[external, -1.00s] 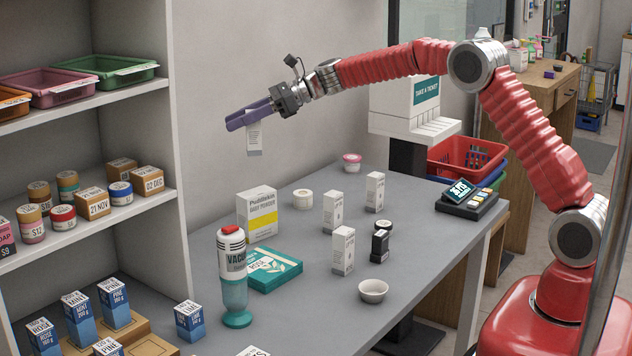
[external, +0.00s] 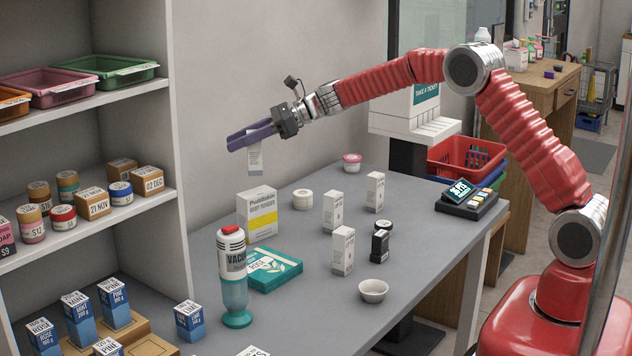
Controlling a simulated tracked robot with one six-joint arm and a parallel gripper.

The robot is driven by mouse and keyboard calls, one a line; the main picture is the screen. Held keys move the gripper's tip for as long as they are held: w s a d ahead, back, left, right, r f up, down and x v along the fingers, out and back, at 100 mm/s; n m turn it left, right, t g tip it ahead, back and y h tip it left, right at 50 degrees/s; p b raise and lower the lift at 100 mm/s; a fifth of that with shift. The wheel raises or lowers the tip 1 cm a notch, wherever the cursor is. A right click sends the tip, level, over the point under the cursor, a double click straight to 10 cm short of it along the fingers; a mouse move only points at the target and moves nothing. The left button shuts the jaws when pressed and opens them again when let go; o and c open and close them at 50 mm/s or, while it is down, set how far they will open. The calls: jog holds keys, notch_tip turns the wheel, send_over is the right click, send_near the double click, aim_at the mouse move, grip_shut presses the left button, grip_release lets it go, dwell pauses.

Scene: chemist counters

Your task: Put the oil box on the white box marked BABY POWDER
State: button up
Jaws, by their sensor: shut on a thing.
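My gripper (external: 250,136), with purple fingers, is shut on a small, narrow pale box, the oil box (external: 255,160). The box hangs upright below the fingers, and its print is too small to read. Its upper part is hidden by the fingers. The white BABY POWDER box (external: 258,214), with a yellow band, stands upright on the grey counter. In the picture the oil box is just above the powder box, with a gap between them. Whether it is exactly over the top in depth I cannot tell.
A teal flat box (external: 273,271) and a red-capped VACUUM bottle (external: 233,277) stand in front of the powder box. A shelf unit (external: 181,150) rises at left.

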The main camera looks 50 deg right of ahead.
jog(key=shift+f, duration=2.45)
jog(key=o, duration=1.1)
jog(key=shift+f, duration=0.1)
jog(key=shift+s+d+r, duration=0.2)
jog(key=shift+d+r, duration=0.05)
jog(key=v, duration=1.1)
jog(key=shift+s+d, duration=0.1)
jog(key=shift+s, duration=0.05)
